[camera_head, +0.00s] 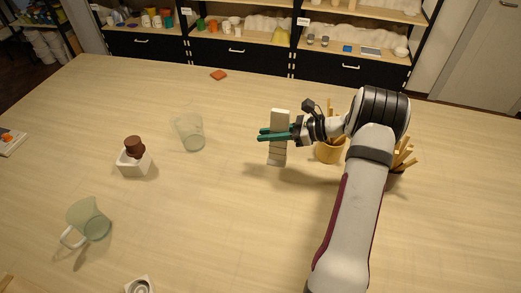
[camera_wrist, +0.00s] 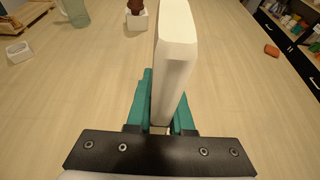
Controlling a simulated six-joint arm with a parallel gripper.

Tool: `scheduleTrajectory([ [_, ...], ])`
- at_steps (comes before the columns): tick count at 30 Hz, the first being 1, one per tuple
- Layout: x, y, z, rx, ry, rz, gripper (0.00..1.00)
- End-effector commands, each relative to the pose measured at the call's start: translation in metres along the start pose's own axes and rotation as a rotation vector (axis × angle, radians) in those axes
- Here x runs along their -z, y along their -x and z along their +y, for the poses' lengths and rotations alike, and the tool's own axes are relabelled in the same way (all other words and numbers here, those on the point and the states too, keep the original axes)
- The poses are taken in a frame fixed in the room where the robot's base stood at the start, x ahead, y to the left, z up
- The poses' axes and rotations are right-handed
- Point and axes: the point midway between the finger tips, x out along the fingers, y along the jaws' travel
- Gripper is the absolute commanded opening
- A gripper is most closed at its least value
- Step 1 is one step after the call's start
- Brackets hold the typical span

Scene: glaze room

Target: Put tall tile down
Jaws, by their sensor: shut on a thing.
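The tall tile (camera_head: 277,154) is a narrow off-white slab, held upright over the table (camera_head: 230,220) in the head view. My gripper (camera_head: 275,134) has its teal fingers shut on it around the middle. Its lower end is close to the tabletop, with a shadow to its right; I cannot tell whether it touches. In the wrist view the tile (camera_wrist: 176,55) stands between the teal fingers of my gripper (camera_wrist: 164,92) and hides part of the table behind it.
A yellow cup (camera_head: 328,153) and a pot of wooden tools (camera_head: 402,165) stand right, near my arm. A clear glass (camera_head: 190,132), a white block with a brown top piece (camera_head: 133,163) and a glass jug (camera_head: 90,220) stand left. An orange piece (camera_head: 218,74) lies far back.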

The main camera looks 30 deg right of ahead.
Motion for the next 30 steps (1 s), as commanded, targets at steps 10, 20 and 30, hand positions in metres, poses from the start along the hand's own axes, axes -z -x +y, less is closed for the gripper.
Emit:
scheduleTrajectory([
  [10, 0.035, -0.048, -0.004, 0.001, -0.003, 0.0, 0.0],
  [20, 0.043, -0.051, -0.004, 0.002, 0.0, 0.0, 0.0],
  [30, 0.045, -0.051, -0.004, 0.001, 0.0, 0.0, 0.5],
])
